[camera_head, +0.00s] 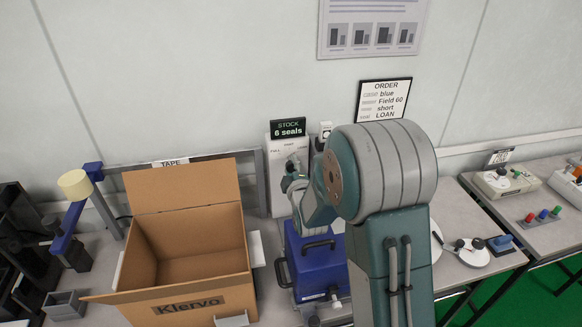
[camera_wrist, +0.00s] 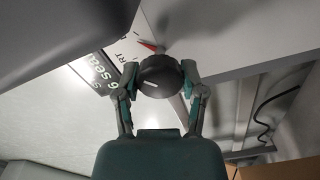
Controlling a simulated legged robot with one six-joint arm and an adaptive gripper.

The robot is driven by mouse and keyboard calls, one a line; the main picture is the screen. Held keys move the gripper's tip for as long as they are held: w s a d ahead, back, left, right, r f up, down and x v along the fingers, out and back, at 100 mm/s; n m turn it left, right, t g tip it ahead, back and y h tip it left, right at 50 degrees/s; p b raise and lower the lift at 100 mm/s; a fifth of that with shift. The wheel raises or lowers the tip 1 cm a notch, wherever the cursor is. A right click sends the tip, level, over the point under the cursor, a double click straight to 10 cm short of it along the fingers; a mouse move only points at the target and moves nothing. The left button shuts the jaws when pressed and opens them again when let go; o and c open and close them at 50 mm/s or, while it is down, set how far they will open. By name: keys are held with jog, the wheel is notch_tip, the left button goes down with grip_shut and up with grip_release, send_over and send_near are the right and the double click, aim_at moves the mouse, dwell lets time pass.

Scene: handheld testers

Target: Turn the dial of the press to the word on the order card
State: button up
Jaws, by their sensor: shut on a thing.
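The press (camera_head: 282,150) is a tall pale grey panel against the wall with a blue lower body (camera_head: 318,262). In the wrist view its dark round dial (camera_wrist: 158,84) has a white line on its face, and a red pointer (camera_wrist: 147,45) shows beside it. Letters ending in "RT" show near the pointer; other dial words are cut off or too small to read. My gripper (camera_wrist: 160,70) is shut on the dial, one finger on each side. The order card (camera_head: 384,99) reads "blue, Field 60, short, LOAN".
A sign (camera_head: 288,129) on the press top reads "STOCK 6 seals". An open cardboard box (camera_head: 182,292) marked "Klervo" stands left of the press. A blue tape stand (camera_head: 72,225) is farther left.

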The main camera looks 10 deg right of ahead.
jog(key=shift+f+m, duration=0.25)
jog(key=shift+m, duration=0.85)
jog(key=shift+f, duration=0.1)
jog(key=o, duration=1.2)
jog(key=shift+d, duration=0.1)
jog(key=shift+c, duration=0.2)
jog(key=shift+r, duration=0.2)
jog(key=s, duration=1.2)
jog(key=shift+f, duration=0.1)
